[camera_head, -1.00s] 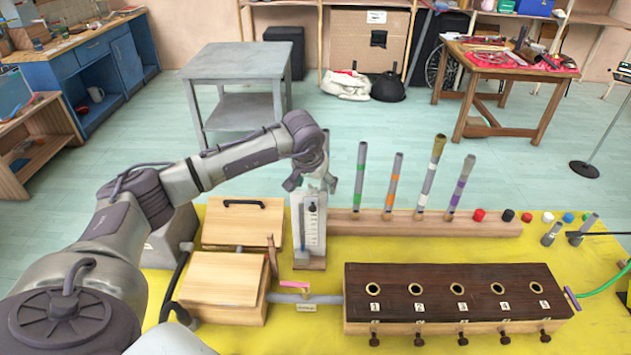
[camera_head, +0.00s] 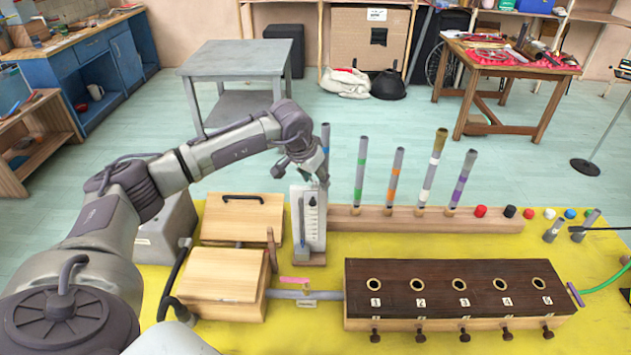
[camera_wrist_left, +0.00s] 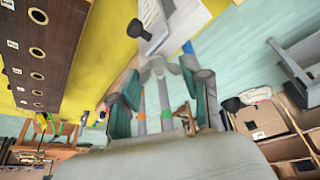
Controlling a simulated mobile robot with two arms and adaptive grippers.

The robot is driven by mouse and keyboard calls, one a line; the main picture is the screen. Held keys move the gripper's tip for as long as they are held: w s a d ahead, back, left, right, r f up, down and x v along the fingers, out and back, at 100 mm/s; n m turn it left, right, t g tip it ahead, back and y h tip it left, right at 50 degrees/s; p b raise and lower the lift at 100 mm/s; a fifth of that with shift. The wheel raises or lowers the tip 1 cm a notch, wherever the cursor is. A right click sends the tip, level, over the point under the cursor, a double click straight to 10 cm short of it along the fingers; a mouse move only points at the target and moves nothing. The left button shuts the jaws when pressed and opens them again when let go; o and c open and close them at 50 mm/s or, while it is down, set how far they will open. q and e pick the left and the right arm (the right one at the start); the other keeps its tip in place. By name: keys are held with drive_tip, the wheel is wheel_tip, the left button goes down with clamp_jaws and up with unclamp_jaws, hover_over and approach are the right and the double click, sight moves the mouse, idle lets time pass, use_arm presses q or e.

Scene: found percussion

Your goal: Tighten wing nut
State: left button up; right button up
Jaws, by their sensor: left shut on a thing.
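My left gripper (camera_head: 307,180) is at the top of the white gauge stand (camera_head: 313,228), its fingers pointing down onto it. In the left wrist view its fingertips (camera_wrist_left: 161,68) are close together at the stand's top end. They are shut on a small part there, which I take for the wing nut; the fingers hide its shape. The gauge's pale scale plate (camera_wrist_left: 195,18) and its dark slider (camera_wrist_left: 140,30) show just beyond the fingertips. My right gripper is in neither view.
Several banded tubes (camera_head: 394,175) stand in a wooden rack (camera_head: 420,222) right of the gauge. A dark numbered box (camera_head: 455,290) with knobs is in front. Wooden boxes (camera_head: 225,275) stand to the left. Bare yellow table (camera_head: 590,325) shows at the front right.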

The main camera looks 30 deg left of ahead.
use_arm(q)
drive_tip(key=o, duration=1.2)
